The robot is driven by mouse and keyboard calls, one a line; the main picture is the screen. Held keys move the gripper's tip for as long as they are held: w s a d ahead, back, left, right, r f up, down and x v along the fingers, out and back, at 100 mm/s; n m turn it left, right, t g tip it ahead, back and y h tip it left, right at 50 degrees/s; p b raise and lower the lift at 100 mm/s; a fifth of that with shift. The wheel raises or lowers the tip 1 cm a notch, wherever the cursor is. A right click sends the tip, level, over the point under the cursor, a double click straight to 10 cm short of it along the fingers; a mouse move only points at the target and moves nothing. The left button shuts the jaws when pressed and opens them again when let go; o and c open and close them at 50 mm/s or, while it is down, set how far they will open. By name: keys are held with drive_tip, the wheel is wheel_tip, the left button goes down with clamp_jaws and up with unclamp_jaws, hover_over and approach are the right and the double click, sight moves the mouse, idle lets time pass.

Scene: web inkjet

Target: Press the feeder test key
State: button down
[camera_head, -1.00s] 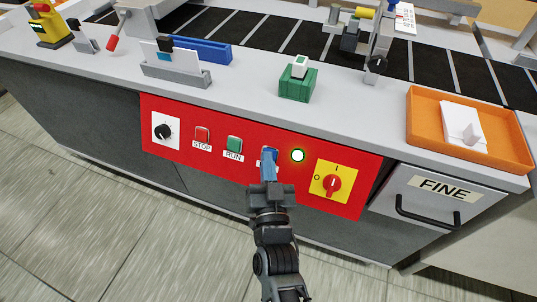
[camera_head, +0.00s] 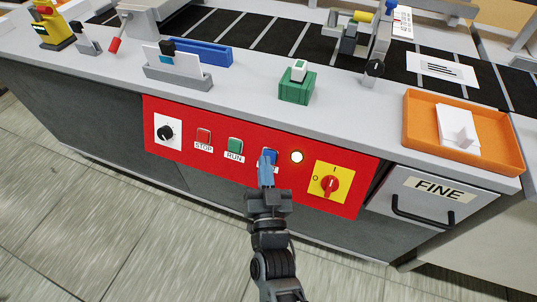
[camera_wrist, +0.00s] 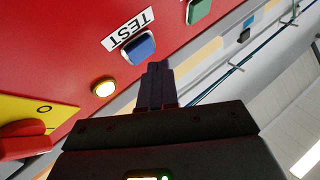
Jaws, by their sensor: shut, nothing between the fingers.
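The blue test key (camera_head: 271,156) sits on the red control panel (camera_head: 215,170), between the green RUN key (camera_head: 235,145) and a round lamp (camera_head: 297,157). In the wrist view the blue key (camera_wrist: 139,47) has a TEST label (camera_wrist: 127,31) beside it. My gripper (camera_head: 265,164) is shut and empty, its fingertips just below the key in the head view and partly covering the label. In the wrist view the fingertips (camera_wrist: 158,66) are beside the key and appear slightly apart from it. The lamp shows pale cream.
A red STOP key (camera_head: 203,136), a black knob (camera_head: 166,132) and a red rotary switch (camera_head: 330,184) on yellow share the panel. Above are a green block (camera_head: 296,90), an orange tray (camera_head: 415,145) and a dark belt carrying a printed white sheet (camera_head: 442,69).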

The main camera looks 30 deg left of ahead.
drive_tip(key=s+p, duration=0.1)
drive_tip(key=s+r+p, duration=0.1)
drive_tip(key=s+p, duration=0.1)
drive_tip(key=s+d+r+p, duration=0.1)
drive_tip(key=p, duration=0.1)
drive_tip(key=shift+s+r, duration=0.15)
drive_tip(key=shift+r, duration=0.05)
idle(0.8)
drive_tip(key=s+d+m+h, duration=0.1)
drive_tip(key=s+d+h, duration=0.25)
drive_tip(key=d, duration=1.15)
drive_tip(key=s+d+h, duration=0.2)
drive_tip(key=s+d, duration=0.3)
drive_tip(key=d, duration=1)
drive_tip(key=s+d+r+m+h, duration=0.2)
drive_tip(key=s+d+r+h, duration=0.1)
drive_tip(key=s+d+r, duration=0.3)
drive_tip(key=s+d+r+m+h, duration=0.2)
drive_tip(key=s+d+r+h, duration=0.2)
drive_tip(key=s+r, duration=0.5)
drive_tip(key=shift+s+d+r+g, duration=0.4)
drive_tip(key=shift+s+d, duration=0.65)
drive_tip(key=shift+s, duration=0.35)
